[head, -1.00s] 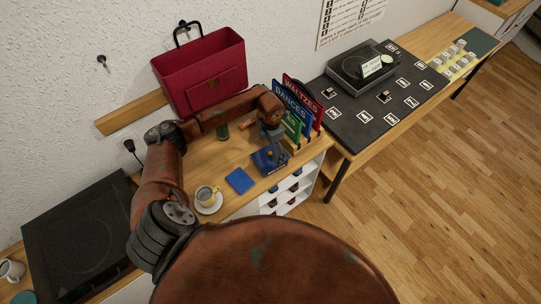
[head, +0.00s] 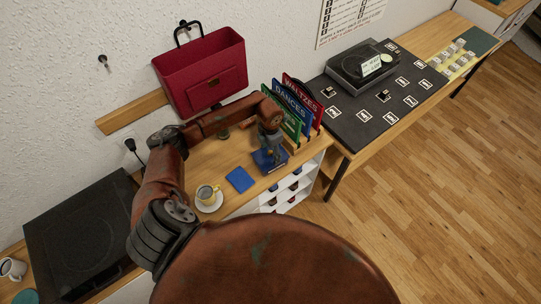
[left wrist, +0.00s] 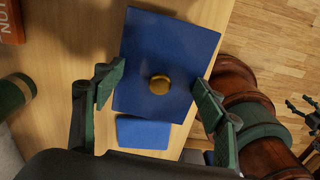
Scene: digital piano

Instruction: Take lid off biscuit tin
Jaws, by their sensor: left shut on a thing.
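The blue biscuit tin (head: 264,165) stands on the wooden top, before the upright signs. Its square blue lid (left wrist: 180,45) with a round gold knob (left wrist: 159,84) fills the middle of the left wrist view. My left gripper (head: 270,152) points down over the tin. In the left wrist view its green fingers (left wrist: 160,92) are on opposite sides of the lid, shut on it with the knob between them. I cannot tell whether the lid is raised. Part of what looks like my right gripper (left wrist: 308,115) shows at the right edge; its jaws are unclear.
The coloured signs (head: 292,108) stand close behind the tin. A green cylinder (left wrist: 14,95) stands left in the wrist view. Open floor lies right.

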